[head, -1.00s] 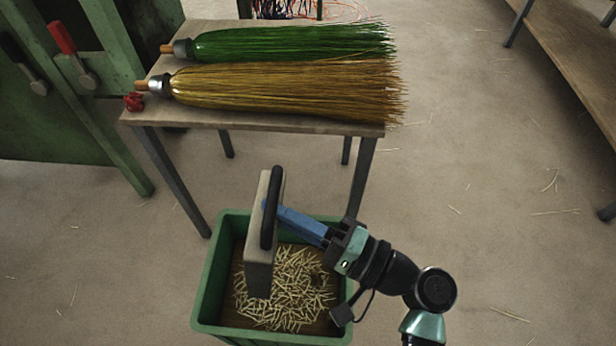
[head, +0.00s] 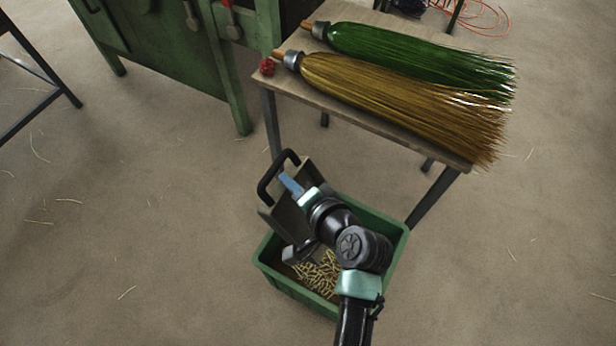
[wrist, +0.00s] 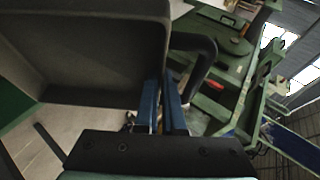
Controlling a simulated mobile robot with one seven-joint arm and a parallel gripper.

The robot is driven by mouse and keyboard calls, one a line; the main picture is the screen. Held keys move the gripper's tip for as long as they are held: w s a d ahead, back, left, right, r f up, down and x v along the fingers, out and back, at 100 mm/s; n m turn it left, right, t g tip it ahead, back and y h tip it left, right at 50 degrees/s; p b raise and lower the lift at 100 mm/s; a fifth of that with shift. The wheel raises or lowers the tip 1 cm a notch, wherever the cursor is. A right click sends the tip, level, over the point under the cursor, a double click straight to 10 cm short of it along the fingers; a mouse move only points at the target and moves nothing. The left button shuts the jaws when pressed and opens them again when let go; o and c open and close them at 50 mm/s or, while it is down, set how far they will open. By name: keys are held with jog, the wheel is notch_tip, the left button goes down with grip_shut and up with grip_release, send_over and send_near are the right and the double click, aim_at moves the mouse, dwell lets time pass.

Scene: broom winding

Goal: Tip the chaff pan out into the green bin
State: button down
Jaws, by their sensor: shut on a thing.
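The chaff pan (head: 284,219) is a grey tray with a black loop handle (head: 272,177). It is steeply tilted above the left side of the green bin (head: 399,250). My gripper (head: 291,184) is shut on the pan's handle side; its blue fingers (wrist: 160,107) also show in the wrist view. The pan (wrist: 95,45) fills the upper left of the wrist view, and the part of its inside that shows there looks bare. Pale chaff (head: 320,272) lies in the bin. My arm hides part of the bin and its contents.
A wooden table (head: 400,126) behind the bin carries a green broom head (head: 420,55) and a tan one (head: 400,95). A green machine (head: 170,45) stands at the back left. The floor (head: 120,230) left of the bin is open, with loose straws.

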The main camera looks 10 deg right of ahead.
aim_at(290, 204)
jog(key=w+a+f+n+g+h+b, duration=0.1)
jog(key=w+a+f+g+h+b, duration=0.1)
jog(key=f, duration=0.6)
jog(key=w+a+f+n+g+h+b, duration=0.1)
jog(key=w+a+f+g+h, duration=0.2)
jog(key=f, duration=0.5)
jog(key=shift+w+a+f+g+h+b, duration=0.15)
jog(key=shift+a+g+h+b, duration=0.25)
jog(key=shift+a+g+h, duration=0.95)
jog(key=shift+d+t+h, duration=0.25)
jog(key=shift+t+h, duration=0.1)
jog(key=shift+t, duration=0.2)
jog(key=s+d+r+n+y, duration=0.1)
jog(key=s+d+r+n, duration=0.1)
jog(key=r, duration=0.1)
jog(key=s+d+r+n+y, duration=0.1)
jog(key=s+d+r+n, duration=0.1)
jog(key=r, duration=0.2)
jog(key=s+d+r+n, duration=0.2)
jog(key=r+n, duration=0.1)
jog(key=shift+s+d+r+t+y, duration=0.35)
jog(key=shift+t+y, duration=0.05)
jog(key=w+r+p+v, duration=0.1)
jog(key=w+p+v, duration=0.1)
jog(key=p+v, duration=1.3)
jog(key=w+p+v, duration=0.2)
jog(key=p+v, duration=1.3)
jog(key=p, duration=0.2)
jog(key=shift+r+n, duration=0.3)
jog(key=shift+r, duration=0.35)
